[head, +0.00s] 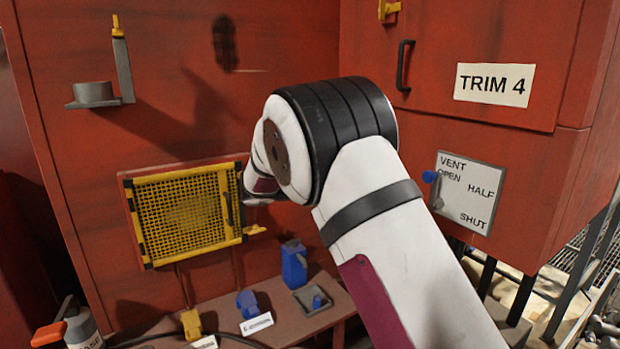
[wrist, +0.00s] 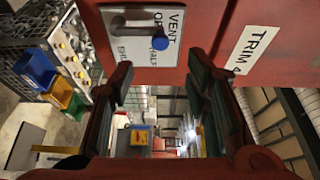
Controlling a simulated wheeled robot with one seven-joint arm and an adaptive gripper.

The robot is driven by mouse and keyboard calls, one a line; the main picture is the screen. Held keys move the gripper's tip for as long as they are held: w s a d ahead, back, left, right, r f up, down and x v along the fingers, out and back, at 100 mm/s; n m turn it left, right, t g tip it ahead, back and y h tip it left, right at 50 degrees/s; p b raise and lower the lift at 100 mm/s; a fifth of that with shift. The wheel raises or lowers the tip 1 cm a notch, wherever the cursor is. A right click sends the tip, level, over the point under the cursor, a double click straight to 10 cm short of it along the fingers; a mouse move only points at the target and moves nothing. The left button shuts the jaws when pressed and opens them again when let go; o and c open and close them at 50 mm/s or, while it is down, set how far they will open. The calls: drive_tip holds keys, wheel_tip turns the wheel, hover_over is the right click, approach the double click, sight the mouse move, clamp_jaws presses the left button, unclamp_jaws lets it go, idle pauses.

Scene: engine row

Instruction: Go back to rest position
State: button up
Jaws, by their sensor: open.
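My gripper (wrist: 160,75) is open in the wrist view. Its two dark fingers stand apart with nothing between them. In the head view my white arm reaches up from the lower right and bends at a black-banded joint in the middle. The gripper itself is hidden behind the arm there. The vent panel (head: 468,200) is on the red cabinet to the right of my arm, with its blue-knobbed lever (head: 430,176) beside the word OPEN. In the wrist view the blue knob (wrist: 160,42) shows above the gap between the fingers, apart from them.
A yellow mesh guard (head: 185,212) is on the red wall left of my arm. A shelf below holds a blue container (head: 294,263) and a grey tray (head: 313,299). A black door handle (head: 403,65) juts out near the TRIM 4 sign (head: 494,84).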

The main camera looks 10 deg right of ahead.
drive_tip(key=s+d+m+y, duration=0.2)
drive_tip(key=s+m+y, duration=0.3)
drive_tip(key=s+m, duration=0.3)
drive_tip(key=s+d+m+y, duration=0.3)
drive_tip(key=s+m+y, duration=0.1)
drive_tip(key=s+m, duration=0.4)
drive_tip(key=s+a+f+m+t+y, duration=0.1)
drive_tip(key=s+a+m+t+y, duration=0.2)
drive_tip(key=s+m, duration=0.5)
drive_tip(key=s+a+f+m+t+y, duration=0.2)
drive_tip(key=s+a+m+y, duration=0.4)
drive_tip(key=m, duration=0.5)
drive_tip(key=s+a+t, duration=0.1)
drive_tip(key=s+a, duration=0.1)
drive_tip(key=s, duration=0.1)
drive_tip(key=shift+m, duration=0.3)
